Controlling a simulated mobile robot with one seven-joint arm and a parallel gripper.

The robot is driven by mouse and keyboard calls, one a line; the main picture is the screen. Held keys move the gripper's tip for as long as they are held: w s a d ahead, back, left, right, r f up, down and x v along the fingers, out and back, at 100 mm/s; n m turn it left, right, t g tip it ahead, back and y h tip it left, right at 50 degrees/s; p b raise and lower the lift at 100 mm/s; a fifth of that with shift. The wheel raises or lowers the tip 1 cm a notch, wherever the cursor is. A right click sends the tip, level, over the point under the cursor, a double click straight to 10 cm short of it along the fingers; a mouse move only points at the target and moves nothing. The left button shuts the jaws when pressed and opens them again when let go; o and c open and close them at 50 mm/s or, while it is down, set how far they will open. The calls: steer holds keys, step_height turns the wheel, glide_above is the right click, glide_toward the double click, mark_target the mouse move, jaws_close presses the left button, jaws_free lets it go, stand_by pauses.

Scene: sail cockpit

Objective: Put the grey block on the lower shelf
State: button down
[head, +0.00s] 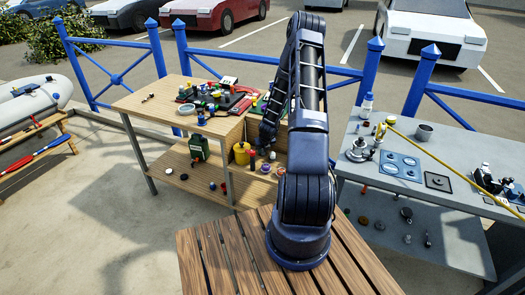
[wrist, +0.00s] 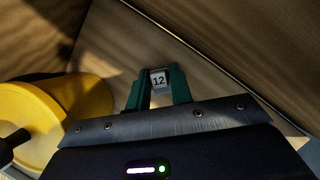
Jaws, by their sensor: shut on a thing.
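My gripper (wrist: 158,88) shows in the wrist view with two green fingers shut on a small pale grey block (wrist: 159,79) marked "12". In the head view my gripper (head: 268,138) reaches down at the right part of the wooden bench, and the block cannot be made out there. The lower shelf (head: 180,185) of the bench is wooden and lies below the crowded top. Brown panel walls surround the fingers in the wrist view.
A yellow round container (head: 242,153) stands close left of my gripper; it also shows in the wrist view (wrist: 85,95). A green canister (head: 199,148) and several small items stand on the lower shelf. Its front left part has bare room. A grey table (head: 430,225) stands at right.

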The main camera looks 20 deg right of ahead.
steer(key=c, duration=1.2)
jaws_free()
steer(key=shift+f, duration=0.1)
steer(key=shift+c, duration=0.2)
steer(key=s+a+r+n, duration=0.4)
steer(key=s+r+n, duration=0.15)
steer(key=r, duration=0.75)
steer(key=s+a+r+n+y, duration=0.1)
steer(key=s+a+r+n, duration=0.35)
steer(key=r, duration=0.85)
steer(key=s+a+r+n, duration=0.2)
steer(key=s+r+n, duration=0.3)
steer(key=r+n, duration=0.65)
steer(key=s+a+r+n, duration=0.1)
steer(key=s+r+n, duration=0.3)
steer(key=s, duration=0.4)
steer(key=s+a+r+n, duration=0.1)
steer(key=s+r+n, duration=0.4)
steer(key=s, duration=0.4)
steer(key=s+r+n+h, duration=0.1)
steer(key=s+r+n, duration=0.4)
steer(key=s, duration=0.3)
steer(key=shift+s+a+r, duration=0.4)
steer(key=shift+r, duration=0.3)
